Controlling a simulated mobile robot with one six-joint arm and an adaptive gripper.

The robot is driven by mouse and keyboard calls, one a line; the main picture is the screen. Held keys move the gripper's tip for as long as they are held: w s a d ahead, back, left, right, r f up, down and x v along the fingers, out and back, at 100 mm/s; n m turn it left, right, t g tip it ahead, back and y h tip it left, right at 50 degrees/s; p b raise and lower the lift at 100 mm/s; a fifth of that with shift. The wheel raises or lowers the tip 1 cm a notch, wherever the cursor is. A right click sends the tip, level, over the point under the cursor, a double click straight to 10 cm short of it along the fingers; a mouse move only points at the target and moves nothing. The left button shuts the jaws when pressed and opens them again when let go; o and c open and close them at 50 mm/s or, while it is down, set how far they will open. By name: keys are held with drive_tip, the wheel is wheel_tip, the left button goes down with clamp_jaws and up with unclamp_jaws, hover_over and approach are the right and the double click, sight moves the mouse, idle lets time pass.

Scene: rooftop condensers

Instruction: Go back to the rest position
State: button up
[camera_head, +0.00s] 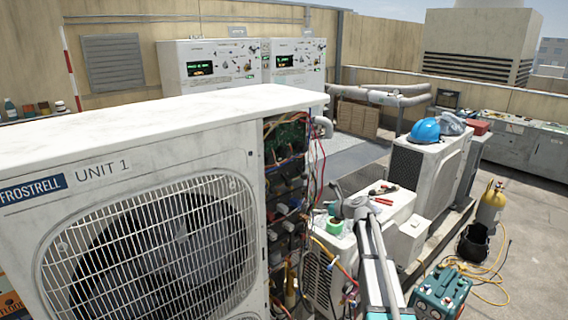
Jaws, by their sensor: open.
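My arm rises from the lower middle of the head view, beside the open side of the unit marked UNIT 1 (110,195). My gripper (337,205) is at its upper end, small and partly hidden by my own wrist. It is open, and I see nothing held in it. In the picture it overlaps the top of a lower white condenser (395,210). I cannot tell how far above that top it is. A green roll-like item (335,226) shows close beside it.
UNIT 1's exposed wiring (290,170) is close left of my arm. Red-handled pliers (383,200) lie on the lower condenser. A blue helmet (425,131) sits on another condenser. A teal machine (440,293), yellow cylinder (491,207) and hoses stand right. Open floor lies at far right.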

drive_tip(key=s+a+f+n+g+h, duration=0.1)
drive_tip(key=s+a+f+n+g, duration=0.25)
drive_tip(key=s+n, duration=0.45)
drive_tip(key=s+a+f+n+g+h, duration=0.1)
drive_tip(key=s+a+f+n+g, duration=0.25)
drive_tip(key=s+n, duration=0.55)
drive_tip(key=s+d+f+n+g+h, duration=0.1)
drive_tip(key=s+n, duration=0.4)
drive_tip(key=s, duration=0.5)
drive_tip(key=s+d+f+n+g+h, duration=0.1)
drive_tip(key=s+f+n+g+h, duration=0.1)
drive_tip(key=s, duration=0.9)
drive_tip(key=f+n+h, duration=0.1)
drive_tip(key=n+h, duration=0.1)
drive_tip(key=n, duration=0.1)
drive_tip(key=shift+f+n+h+b, duration=0.2)
drive_tip(key=shift+n+h+b, duration=0.1)
drive_tip(key=shift+h, duration=0.1)
drive_tip(key=shift+w, duration=0.1)
drive_tip(key=shift+c, duration=1)
